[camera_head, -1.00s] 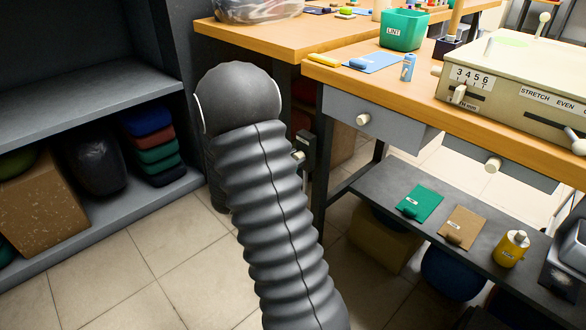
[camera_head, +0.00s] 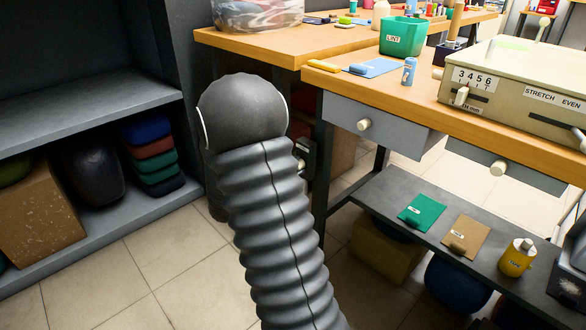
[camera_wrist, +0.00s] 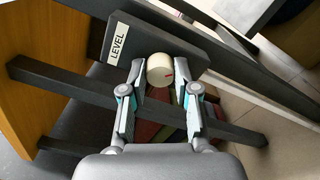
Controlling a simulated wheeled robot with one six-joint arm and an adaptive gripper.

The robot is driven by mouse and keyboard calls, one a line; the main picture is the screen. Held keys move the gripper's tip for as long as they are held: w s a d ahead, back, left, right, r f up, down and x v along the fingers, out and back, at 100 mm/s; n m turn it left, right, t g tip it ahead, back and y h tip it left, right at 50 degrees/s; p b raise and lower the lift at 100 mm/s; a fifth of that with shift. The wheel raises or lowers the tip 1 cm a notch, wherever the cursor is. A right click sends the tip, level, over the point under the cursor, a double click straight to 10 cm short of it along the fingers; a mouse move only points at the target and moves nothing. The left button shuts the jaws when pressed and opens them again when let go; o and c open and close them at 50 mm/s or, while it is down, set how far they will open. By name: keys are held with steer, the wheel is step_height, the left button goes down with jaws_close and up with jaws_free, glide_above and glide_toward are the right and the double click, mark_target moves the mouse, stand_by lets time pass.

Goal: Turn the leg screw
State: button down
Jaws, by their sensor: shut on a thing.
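In the wrist view my gripper (camera_wrist: 162,77) is shut on the knob, one finger on each side. In the head view my dark ribbed arm stands in front and hides my gripper. A small part of the dark plate (camera_head: 311,146) shows beside the arm under the bench corner.
The wooden bench (camera_head: 420,103) carries a machine (camera_head: 512,85), a green LINT bin (camera_head: 402,37) and small items. A lower shelf (camera_head: 385,200) holds cards and a yellow bottle (camera_head: 517,257). Dark shelving (camera_head: 95,105) stands at left. Tiled floor (camera_head: 110,280) lies clear between.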

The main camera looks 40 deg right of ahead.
steer(key=shift+m, duration=0.7)
steer(key=c, duration=0.9)
jaws_free()
steer(key=shift+o, duration=0.2)
steer(key=shift+a, duration=0.1)
steer(key=a, duration=1.1)
steer(key=shift+s+a, duration=0.4)
steer(key=shift+s, duration=0.05)
